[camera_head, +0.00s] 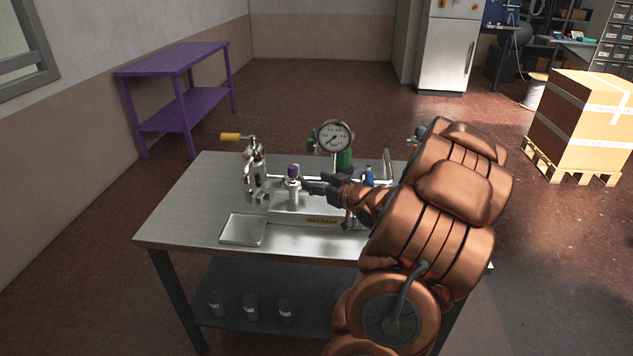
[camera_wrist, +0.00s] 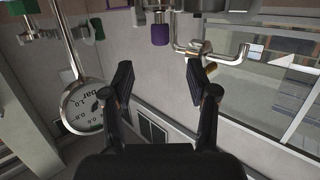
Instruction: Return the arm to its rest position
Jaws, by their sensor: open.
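My copper-coloured arm reaches from the lower right over the metal table (camera_head: 190,205) in the head view. My gripper (camera_head: 308,186) points left, close to a small fitting with a purple cap (camera_head: 293,171). In the wrist view my gripper (camera_wrist: 168,85) has its two dark fingers apart with nothing between them. The purple cap (camera_wrist: 160,32) shows beyond the fingertips in that view. Whether a finger touches the fitting is not clear.
A round pressure gauge (camera_head: 335,136) stands behind the gripper, and a yellow-handled device (camera_head: 254,160) to the left. A shallow tray (camera_head: 243,229) lies at the front left. Jars (camera_head: 250,308) stand on the lower shelf. A purple table (camera_head: 180,95) and a boxed pallet (camera_head: 580,120) stand farther off.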

